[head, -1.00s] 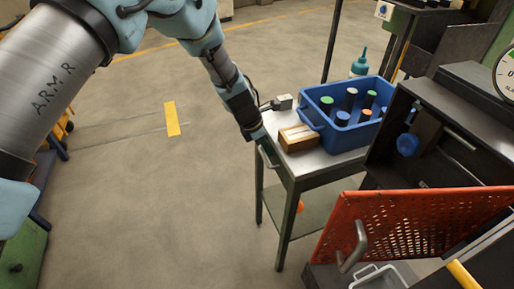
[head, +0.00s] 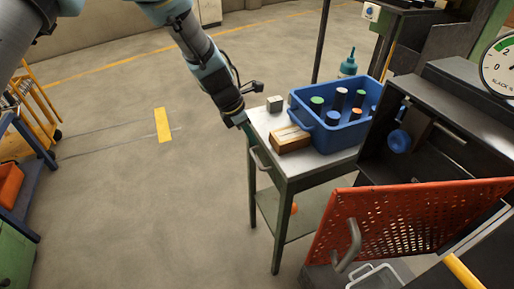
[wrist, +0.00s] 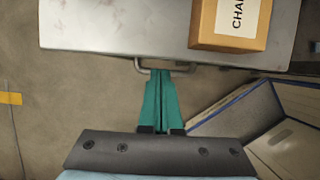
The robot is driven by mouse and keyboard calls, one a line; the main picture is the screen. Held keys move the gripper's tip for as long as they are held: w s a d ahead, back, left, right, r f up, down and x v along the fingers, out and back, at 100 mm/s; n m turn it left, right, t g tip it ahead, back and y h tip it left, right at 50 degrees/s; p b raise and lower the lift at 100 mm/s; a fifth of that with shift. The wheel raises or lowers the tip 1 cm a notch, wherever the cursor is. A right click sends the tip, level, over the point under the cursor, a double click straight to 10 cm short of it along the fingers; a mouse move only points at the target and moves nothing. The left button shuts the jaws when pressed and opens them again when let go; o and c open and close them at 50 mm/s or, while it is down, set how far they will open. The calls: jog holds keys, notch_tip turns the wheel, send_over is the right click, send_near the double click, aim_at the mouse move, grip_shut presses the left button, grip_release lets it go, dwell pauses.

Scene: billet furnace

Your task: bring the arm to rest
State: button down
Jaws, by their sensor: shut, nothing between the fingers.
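My gripper (head: 241,122) hangs at the left edge of the small steel-topped table (head: 258,118), pointing down. In the wrist view my gripper's green fingers (wrist: 161,75) are together with nothing between them, close to the table's handle bar (wrist: 166,69). I cannot tell whether they touch the bar. My arm reaches in from the top left in the head view.
On the table are a blue bin (head: 330,137) with several coloured-top cylinders, a wooden box (head: 290,139) and a small grey block (head: 274,103). An open red perforated door (head: 400,225) stands right, before a dark furnace cabinet (head: 450,100). Floor left of the table is clear.

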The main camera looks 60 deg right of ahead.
jog(key=v, duration=0.3)
jog(key=shift+w+a+r, duration=0.2)
jog(key=shift+r, duration=0.1)
jog(key=shift+w, duration=0.1)
jog(key=w+a+r+m+t, duration=0.15)
jog(key=w+a+r, duration=0.25)
jog(key=w+a, duration=0.8)
jog(key=w+a+r+m+t, duration=0.1)
jog(key=w+a+r+m, duration=0.25)
jog(key=w+a, duration=0.9)
jog(key=a+r+m+t+y, duration=0.1)
jog(key=a+r+m, duration=0.1)
jog(key=a, duration=1.4)
jog(key=s+a+r+m+t+y, duration=0.1)
jog(key=a+m, duration=0.3)
jog(key=a, duration=1.3)
jog(key=shift+r+y, duration=0.6)
jog(key=shift+r, duration=0.2)
jog(key=shift+s+a, duration=0.1)
